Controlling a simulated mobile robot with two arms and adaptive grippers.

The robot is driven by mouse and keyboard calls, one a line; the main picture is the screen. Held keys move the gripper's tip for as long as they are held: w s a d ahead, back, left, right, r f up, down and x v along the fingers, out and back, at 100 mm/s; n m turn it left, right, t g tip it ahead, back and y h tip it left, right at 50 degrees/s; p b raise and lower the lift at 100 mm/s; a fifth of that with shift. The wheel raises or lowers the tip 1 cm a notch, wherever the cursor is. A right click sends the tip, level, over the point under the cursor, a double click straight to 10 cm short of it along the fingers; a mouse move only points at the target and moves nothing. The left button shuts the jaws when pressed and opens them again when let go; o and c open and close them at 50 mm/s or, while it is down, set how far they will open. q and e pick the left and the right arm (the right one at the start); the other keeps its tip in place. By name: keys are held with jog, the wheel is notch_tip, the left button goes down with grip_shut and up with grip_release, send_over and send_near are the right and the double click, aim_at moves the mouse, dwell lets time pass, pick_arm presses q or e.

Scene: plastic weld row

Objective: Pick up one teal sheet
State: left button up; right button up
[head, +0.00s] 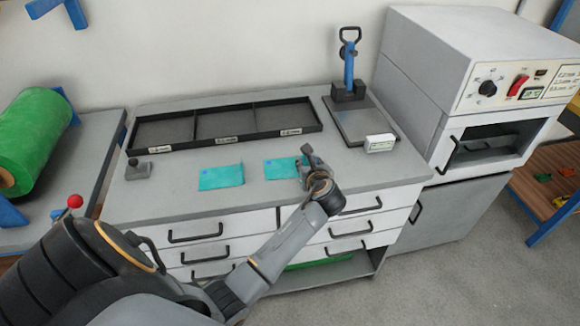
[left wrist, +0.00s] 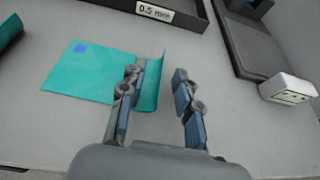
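Two teal sheets lie on the grey cabinet top in the head view: the left sheet (head: 222,177) lies flat and clear of my arm, the right sheet (head: 281,168) is partly covered by my left gripper (head: 307,164). In the left wrist view one teal sheet (left wrist: 88,76) with a small blue square fills the left side, and its right edge is bent upward. My left gripper (left wrist: 157,90) is open, with one finger over the sheet and the raised edge between the two fingers. The other finger is over bare top, apart from the edge. My right gripper is not in view.
A black three-part tray (head: 225,122) lies at the back. A blue-handled press (head: 349,75) on a dark plate and a small white box (head: 380,143) stand to the right. A small grey block (head: 138,170) is at the left.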

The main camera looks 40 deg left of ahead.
pick_arm(q)
jog(key=x, duration=0.2)
jog(key=shift+w+a+f, duration=0.15)
jog(key=shift+w+a, duration=0.05)
grip_shut()
